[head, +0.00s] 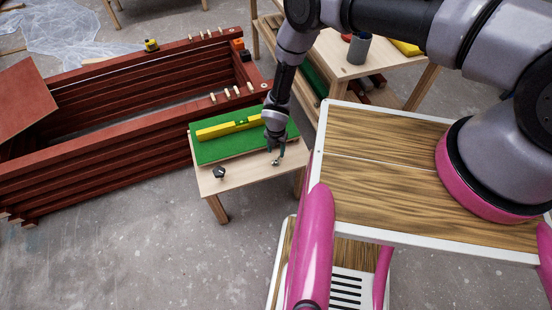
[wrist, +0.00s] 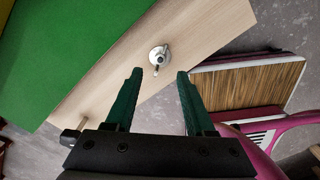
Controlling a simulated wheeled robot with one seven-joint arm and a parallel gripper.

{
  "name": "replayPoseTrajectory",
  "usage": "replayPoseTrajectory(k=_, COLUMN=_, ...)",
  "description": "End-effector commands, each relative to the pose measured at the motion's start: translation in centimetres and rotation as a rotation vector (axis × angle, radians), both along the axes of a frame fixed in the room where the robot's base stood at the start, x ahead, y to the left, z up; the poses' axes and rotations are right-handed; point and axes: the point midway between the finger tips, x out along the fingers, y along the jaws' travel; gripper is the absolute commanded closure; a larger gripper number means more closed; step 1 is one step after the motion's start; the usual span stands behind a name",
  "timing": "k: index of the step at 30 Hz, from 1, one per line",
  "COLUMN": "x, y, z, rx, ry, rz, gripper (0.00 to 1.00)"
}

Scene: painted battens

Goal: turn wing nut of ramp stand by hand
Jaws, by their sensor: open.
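The wing nut (wrist: 158,56) is a small silver piece on a round base, on the bare pale wood of the ramp stand (wrist: 205,25). It also shows in the head view (head: 275,162), just under my gripper (head: 275,152). In the wrist view my gripper (wrist: 160,73) is open, its two dark green fingers apart and empty. The wing nut appears just beyond the fingertips, roughly centred between them. I cannot tell the exact height gap. The stand's green top (head: 215,148) carries a yellow bar (head: 222,130).
A black knob (head: 219,173) stands at the stand's near left corner. A red batten frame (head: 120,135) lies behind and left. A wooden table (head: 340,60) with a grey cup (head: 359,48) is at the back. Grey floor is clear at front left.

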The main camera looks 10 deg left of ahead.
Motion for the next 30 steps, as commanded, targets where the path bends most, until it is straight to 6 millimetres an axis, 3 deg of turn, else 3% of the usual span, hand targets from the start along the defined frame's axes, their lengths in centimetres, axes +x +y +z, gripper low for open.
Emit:
replayPoseTrajectory(k=3, x=0.0, y=-0.1, z=-2.5, rx=-0.001, ry=0.001, rz=-0.003, gripper=0.46)
replayPoseTrajectory(k=9, x=0.0, y=0.0, z=-5.2, rx=0.000, ry=0.000, rz=-0.003, gripper=0.46)
replayPoseTrajectory(k=23, x=0.0, y=0.0, z=-6.3, rx=-0.001, ry=0.000, rz=-0.003, gripper=0.46)
replayPoseTrajectory(k=27, x=0.0, y=0.0, z=-6.3, rx=-0.001, ry=0.000, rz=-0.003, gripper=0.99)
replayPoseTrajectory(k=30, x=0.0, y=0.0, z=-6.3, rx=-0.001, ry=0.000, rz=-0.003, gripper=1.00)
